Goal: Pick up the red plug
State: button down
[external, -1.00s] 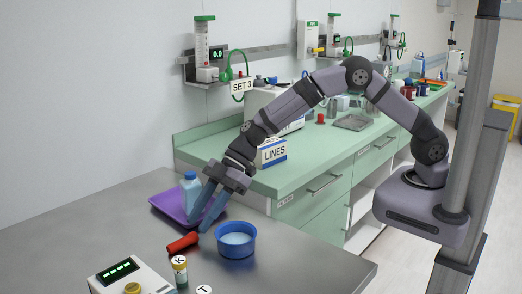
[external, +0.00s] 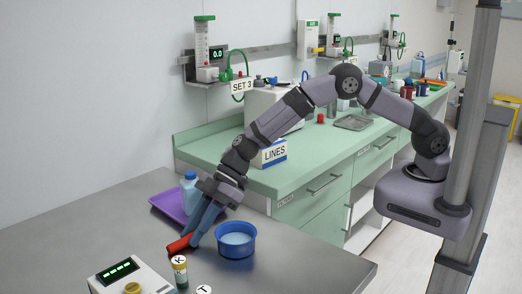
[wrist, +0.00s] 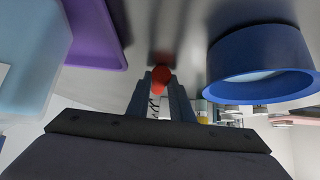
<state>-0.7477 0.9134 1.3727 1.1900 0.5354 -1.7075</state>
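The red plug (external: 179,245) lies low at the grey table, left of the blue bowl. My gripper (external: 193,242) reaches down to it with its blue fingers, which overlap the plug's right end. In the wrist view the plug's rounded red end (wrist: 161,77) fills the narrow gap between my fingertips (wrist: 161,84), and both fingers appear to touch it. My gripper looks shut on it. The fingers hide part of the plug. I see no clear gap between plug and table.
The blue bowl (external: 252,248) stands just right of my fingers. A purple tray (external: 166,206) with a light-blue bottle (external: 189,182) is behind left. A labelled vial (external: 180,270) and a display box (external: 127,279) stand in front. The left of the grey table (external: 70,235) is clear.

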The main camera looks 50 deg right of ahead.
jog(key=shift+r, duration=0.1)
dwell(0.3)
jog(key=shift+r+b, duration=0.35)
jog(key=shift+r, duration=0.45)
jog(key=shift+b+v, duration=0.7)
jog(key=shift+v, duration=0.2)
jog(key=d+b, duration=0.2)
jog(key=d, duration=0.3)
jog(key=s+d+b, duration=0.1)
jog(key=d+b, duration=0.1)
jog(key=d, duration=0.3)
jog(key=d+b, duration=0.2)
jog(key=d, duration=0.3)
jog(key=shift+s+d+r+b, duration=0.15)
jog(key=shift+d+r+b, duration=0.05)
jog(key=shift+d+b, duration=0.2)
jog(key=shift+d, duration=0.5)
